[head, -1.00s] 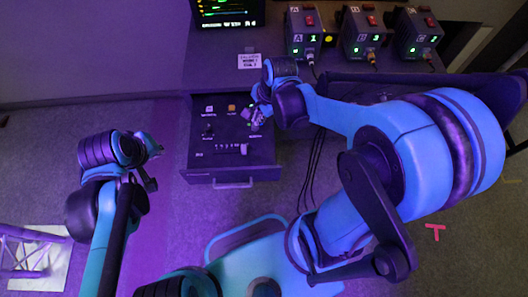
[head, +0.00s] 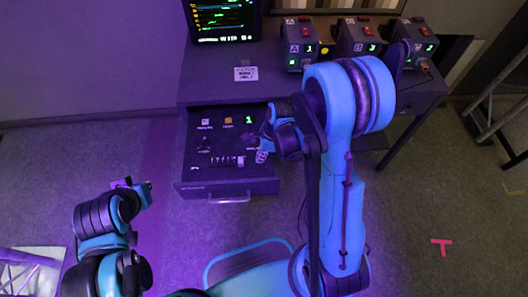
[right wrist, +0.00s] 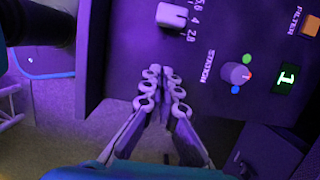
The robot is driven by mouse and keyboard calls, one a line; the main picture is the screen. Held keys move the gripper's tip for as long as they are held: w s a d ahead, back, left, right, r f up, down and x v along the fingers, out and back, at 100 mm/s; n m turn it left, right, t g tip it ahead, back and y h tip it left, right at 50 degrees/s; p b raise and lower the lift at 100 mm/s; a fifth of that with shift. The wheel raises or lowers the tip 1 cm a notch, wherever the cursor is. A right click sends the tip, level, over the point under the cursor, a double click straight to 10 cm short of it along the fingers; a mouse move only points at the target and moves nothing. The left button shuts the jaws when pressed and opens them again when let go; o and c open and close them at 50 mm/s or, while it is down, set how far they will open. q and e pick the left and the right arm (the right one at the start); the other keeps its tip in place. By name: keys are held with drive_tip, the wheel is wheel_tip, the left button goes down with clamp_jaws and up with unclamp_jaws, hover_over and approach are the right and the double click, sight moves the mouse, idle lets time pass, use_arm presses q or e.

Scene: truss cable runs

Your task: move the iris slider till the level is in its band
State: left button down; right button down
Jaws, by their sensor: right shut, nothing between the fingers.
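The iris slider (right wrist: 172,17) is a pale cap beside the scale 5.6, 4, 2.8 in the right wrist view; in the head view its cap (head: 241,161) sits at the right end of its scale on the drawer panel. My right gripper (right wrist: 161,72) is shut and empty over the panel's edge, below the slider and apart from it. In the head view the right gripper (head: 262,155) is right of the slider. The monitor (head: 224,20) shows coloured traces, too small to read for a level. My left gripper (head: 140,186) hangs left of the drawer, apart from it.
The station knob (right wrist: 236,74), with a green digit display (right wrist: 287,79) reading 1, lies right of my right gripper. The open drawer (head: 228,188) has a front handle. Several labelled boxes (head: 299,45) stand on the desk.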

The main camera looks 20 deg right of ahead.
sight(241, 162)
drive_tip(key=shift+w+a, duration=0.3)
drive_tip(key=shift+a, duration=0.7)
drive_tip(key=shift+w+a, duration=0.25)
drive_tip(key=shift+a, duration=0.7)
